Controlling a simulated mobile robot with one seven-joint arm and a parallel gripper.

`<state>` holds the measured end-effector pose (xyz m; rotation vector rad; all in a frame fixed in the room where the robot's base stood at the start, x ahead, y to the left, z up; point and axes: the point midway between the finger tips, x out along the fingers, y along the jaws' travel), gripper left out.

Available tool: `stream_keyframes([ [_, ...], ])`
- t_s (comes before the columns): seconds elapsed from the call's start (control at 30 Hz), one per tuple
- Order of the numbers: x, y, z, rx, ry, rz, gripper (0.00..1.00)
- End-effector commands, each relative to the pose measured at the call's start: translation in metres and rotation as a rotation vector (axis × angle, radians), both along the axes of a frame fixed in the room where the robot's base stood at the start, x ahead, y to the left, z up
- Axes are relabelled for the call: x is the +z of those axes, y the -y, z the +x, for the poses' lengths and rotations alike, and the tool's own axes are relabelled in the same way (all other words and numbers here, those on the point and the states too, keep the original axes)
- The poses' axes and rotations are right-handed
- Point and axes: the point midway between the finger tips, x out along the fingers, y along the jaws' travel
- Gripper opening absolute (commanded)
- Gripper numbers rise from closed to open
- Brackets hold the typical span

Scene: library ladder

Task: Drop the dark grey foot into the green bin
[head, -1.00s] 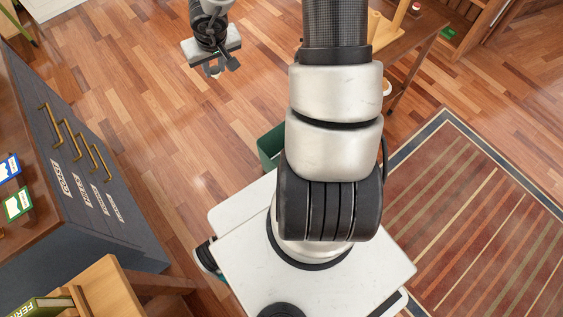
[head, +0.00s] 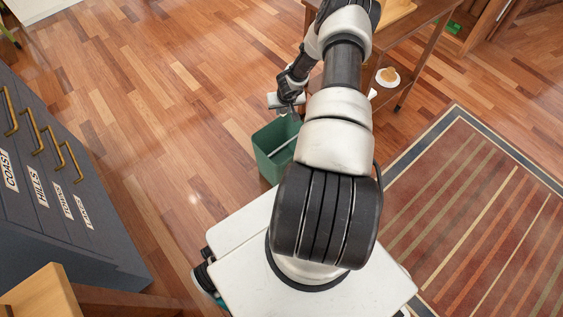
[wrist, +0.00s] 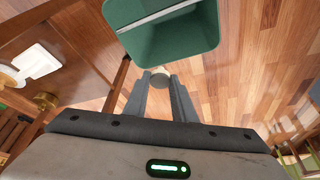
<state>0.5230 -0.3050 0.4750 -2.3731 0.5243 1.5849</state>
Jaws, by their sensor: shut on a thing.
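The green bin (head: 264,160) stands on the floor just in front of my base. A pale bar runs across its open top. My gripper (head: 292,112) is at the bin's far edge in the head view, partly hidden behind my arm. In the wrist view the bin (wrist: 190,50) lies just past the fingertips. My gripper (wrist: 160,82) is shut there on a small grey, rounded piece, the foot (wrist: 159,76), mostly hidden between the fingers. The foot is too small in the head view to tell.
A wooden table (head: 420,18) stands behind and right of the bin. A white dish with a tan thing (head: 388,77) is beneath it. A grey drawer cabinet (head: 60,215) is at left, a striped rug (head: 470,210) at right. Floor left of the bin is clear.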

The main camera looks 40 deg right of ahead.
Motion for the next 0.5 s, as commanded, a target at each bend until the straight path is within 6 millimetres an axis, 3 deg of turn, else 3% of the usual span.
stream_keyframes([
  [0.03,-0.016,0.004,-0.004,-0.006,0.0,0.002,0.03],
  [0.5,-0.067,0.011,-0.01,-0.014,0.001,0.001,0.03],
])
